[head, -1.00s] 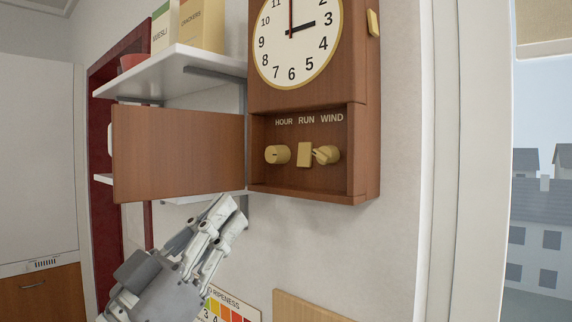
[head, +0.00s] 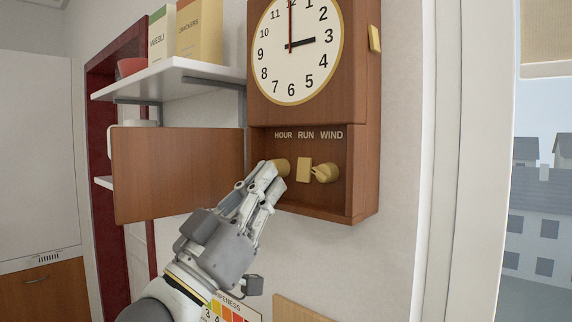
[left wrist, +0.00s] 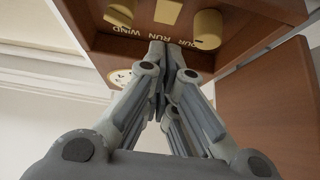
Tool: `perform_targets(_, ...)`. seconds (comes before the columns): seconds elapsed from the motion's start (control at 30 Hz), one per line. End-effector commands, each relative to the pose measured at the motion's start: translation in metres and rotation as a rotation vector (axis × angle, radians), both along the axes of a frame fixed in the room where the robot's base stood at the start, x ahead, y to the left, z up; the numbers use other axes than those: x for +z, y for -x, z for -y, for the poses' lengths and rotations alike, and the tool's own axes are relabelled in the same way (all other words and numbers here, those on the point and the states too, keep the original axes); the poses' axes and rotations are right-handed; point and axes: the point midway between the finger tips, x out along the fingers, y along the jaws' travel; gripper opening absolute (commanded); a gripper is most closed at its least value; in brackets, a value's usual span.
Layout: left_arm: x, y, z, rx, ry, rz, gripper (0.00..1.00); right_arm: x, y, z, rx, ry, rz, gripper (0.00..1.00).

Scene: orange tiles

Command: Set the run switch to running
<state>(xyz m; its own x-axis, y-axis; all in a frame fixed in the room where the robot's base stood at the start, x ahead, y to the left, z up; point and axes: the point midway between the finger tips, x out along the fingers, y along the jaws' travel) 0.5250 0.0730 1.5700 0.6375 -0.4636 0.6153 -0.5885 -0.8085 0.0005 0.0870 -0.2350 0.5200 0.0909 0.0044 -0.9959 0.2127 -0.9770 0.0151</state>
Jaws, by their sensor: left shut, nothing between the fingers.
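The wooden wall clock (head: 313,100) has an open lower recess with labels HOUR, RUN and WIND. The run switch (head: 303,170) is a flat, pale yellow rectangular piece under RUN, between the round hour knob (head: 282,167) and the wind knob (head: 327,173). My left gripper (head: 271,177) is shut and empty, its tips in front of the recess just left of the run switch, partly covering the hour knob. In the left wrist view the shut fingertips (left wrist: 166,48) are near the labels, with the run switch (left wrist: 168,11) beyond; contact cannot be told. My right gripper is not in view.
The clock's wooden door (head: 178,173) stands open to the left. A white shelf (head: 165,78) with boxes and a red bowl is above it. A coloured ripeness chart (head: 232,308) is on the wall below. The wall right of the clock is clear up to the window.

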Motion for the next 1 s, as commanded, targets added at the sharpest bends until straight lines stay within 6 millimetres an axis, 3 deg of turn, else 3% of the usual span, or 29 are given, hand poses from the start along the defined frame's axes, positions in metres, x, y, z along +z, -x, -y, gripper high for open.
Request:
perform_targets(0.03, 0.011, -0.006, 0.005, 0.0, -0.001, -0.001, 0.0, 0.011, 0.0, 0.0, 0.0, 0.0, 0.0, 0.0)
perform_targets(0.3, 0.001, -0.033, 0.024, 0.001, -0.001, -0.002, 0.0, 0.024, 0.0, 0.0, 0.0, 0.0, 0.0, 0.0)
perform_targets(0.7, -0.002, -0.036, 0.026, 0.001, -0.001, 0.0, 0.0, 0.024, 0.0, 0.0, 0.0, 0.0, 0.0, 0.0)
perform_targets(0.83, -0.005, -0.038, 0.027, -0.001, 0.008, 0.01, 0.0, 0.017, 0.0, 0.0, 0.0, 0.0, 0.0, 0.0)
perform_targets(1.0, -0.013, -0.043, 0.031, 0.0, 0.053, 0.069, 0.0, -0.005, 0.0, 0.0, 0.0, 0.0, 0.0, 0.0)
